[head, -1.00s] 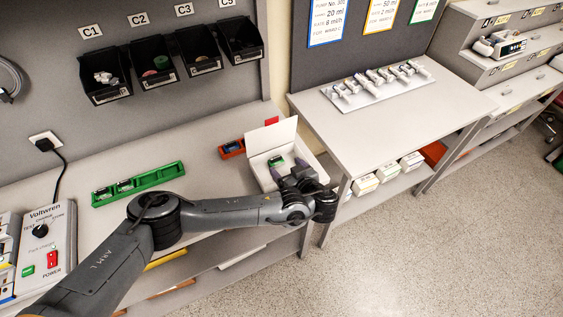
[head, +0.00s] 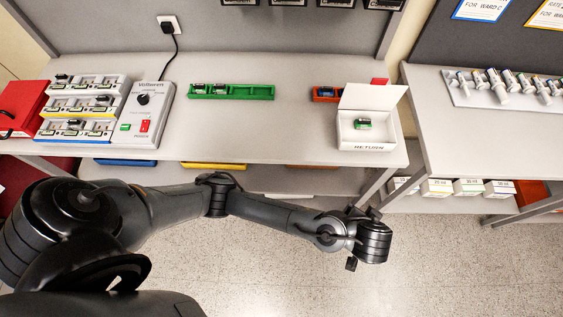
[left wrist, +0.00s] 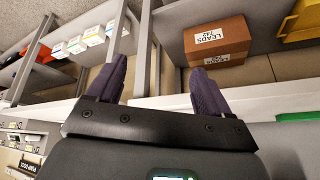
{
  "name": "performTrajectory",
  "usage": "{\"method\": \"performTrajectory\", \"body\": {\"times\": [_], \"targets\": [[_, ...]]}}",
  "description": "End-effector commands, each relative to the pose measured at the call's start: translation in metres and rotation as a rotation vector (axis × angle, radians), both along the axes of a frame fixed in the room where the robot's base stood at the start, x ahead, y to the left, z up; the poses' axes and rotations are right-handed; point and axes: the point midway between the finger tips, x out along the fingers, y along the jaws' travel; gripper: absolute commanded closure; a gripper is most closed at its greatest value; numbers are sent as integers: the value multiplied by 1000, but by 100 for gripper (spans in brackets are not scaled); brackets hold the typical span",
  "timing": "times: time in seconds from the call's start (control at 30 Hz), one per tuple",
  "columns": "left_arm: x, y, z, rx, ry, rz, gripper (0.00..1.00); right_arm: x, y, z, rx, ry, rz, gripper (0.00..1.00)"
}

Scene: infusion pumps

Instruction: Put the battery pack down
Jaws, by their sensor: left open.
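A battery pack with a green top (head: 363,124) lies inside the open white box marked RETURN (head: 393,131) at the right end of the bench. Its lid stands up behind it. My left gripper shows in the left wrist view (left wrist: 158,88) with its two dark fingers wide apart and nothing between them. In the head view my left wrist is in front of the bench, below the box and clear of it; its fingers are mostly hidden there. The wrist view shows shelving past the fingers, not the pack. My right gripper is in neither view.
A green tray (head: 257,92) and a red-orange tray (head: 324,94) hold small packs on the bench. A Voltwren tester (head: 147,112) and charging racks (head: 84,106) stand at the left. A LEADS box (left wrist: 217,41) sits on a shelf. Floor in front is free.

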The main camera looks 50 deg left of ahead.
Motion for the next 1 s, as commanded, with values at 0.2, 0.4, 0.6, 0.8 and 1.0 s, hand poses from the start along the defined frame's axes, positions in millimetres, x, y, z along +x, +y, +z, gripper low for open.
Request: {"method": "performTrajectory", "body": {"times": [0.2,0.4,0.6,0.8,1.0], "targets": [[-61,23,-9,-165,140,-195,20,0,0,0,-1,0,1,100],[-107,88,-16,-192,167,-298,20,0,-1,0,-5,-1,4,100],[-149,154,-18,-126,181,-361,20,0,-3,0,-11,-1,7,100],[-173,188,-16,-65,194,-397,20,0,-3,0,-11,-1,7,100],[-178,196,-15,-48,198,-406,20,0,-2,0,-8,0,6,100]]}}
